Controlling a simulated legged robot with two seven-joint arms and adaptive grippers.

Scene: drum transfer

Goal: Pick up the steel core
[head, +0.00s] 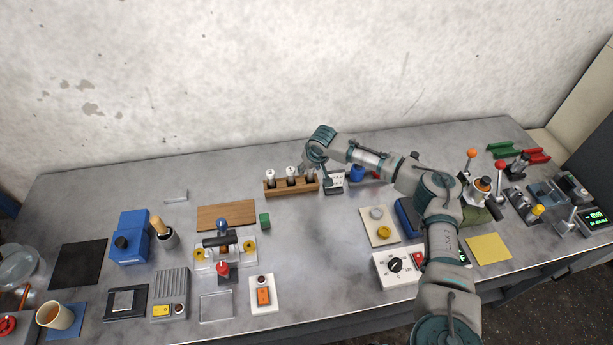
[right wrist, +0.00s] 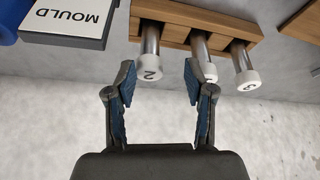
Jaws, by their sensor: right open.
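Three steel cylinders with white numbered caps stand in a wooden rack (head: 272,189) at the back middle of the bench. In the right wrist view the rack (right wrist: 180,12) is at the top. The cylinder capped "2" (right wrist: 149,72) is at the left, a middle one (right wrist: 209,72) has a hard-to-read cap, and one (right wrist: 245,78) seems marked "3". My right gripper (right wrist: 158,80) is open and empty, with the "2" cap between its fingertips in the picture; I see no contact. In the head view my right gripper (head: 310,165) is beside the rack's right end, partly hidden by its own wrist. My left gripper is not seen.
A box labelled "MOULD" (right wrist: 73,16) is close to the rack; in the head view it (head: 334,184) stands right of it. The bench middle (head: 320,240) is clear.

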